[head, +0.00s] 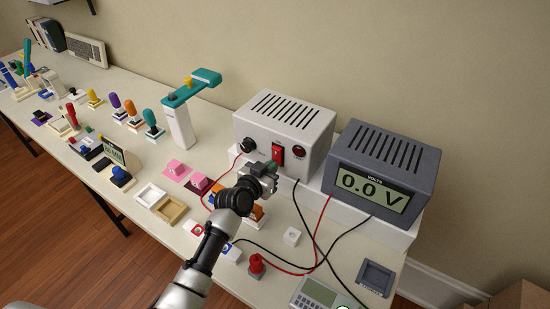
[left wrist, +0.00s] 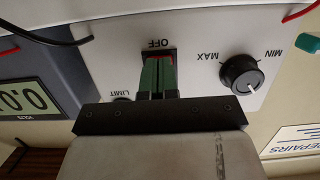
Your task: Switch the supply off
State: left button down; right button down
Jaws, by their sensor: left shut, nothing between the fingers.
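The supply is a light grey box (head: 284,125) with a slotted top at the back of the table. Its red rocker switch (head: 278,154) sits in the middle of the front panel. My left gripper (head: 268,170) is shut and empty, right in front of the panel just below the switch. In the left wrist view, the closed green fingertips (left wrist: 158,75) cover most of the switch (left wrist: 174,53), beside the OFF label. Whether they touch it, and the rocker's tilt, I cannot tell. The meter (head: 371,195) reads 0.0 V. My right gripper is out of view.
A black knob (left wrist: 241,75) marked MIN and MAX is beside the fingers, and a dark red lamp (head: 299,151) is on the panel. Red and black leads (head: 318,232) cross the table. Several small handhelds and parts fill the table to the left.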

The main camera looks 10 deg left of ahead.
pick_arm(q)
jog(key=shift+r, duration=0.2)
jog(key=f+v, duration=0.1)
jog(key=v, duration=1.3)
jog(key=shift+s+a, duration=0.2)
jog(key=shift+s, duration=0.1)
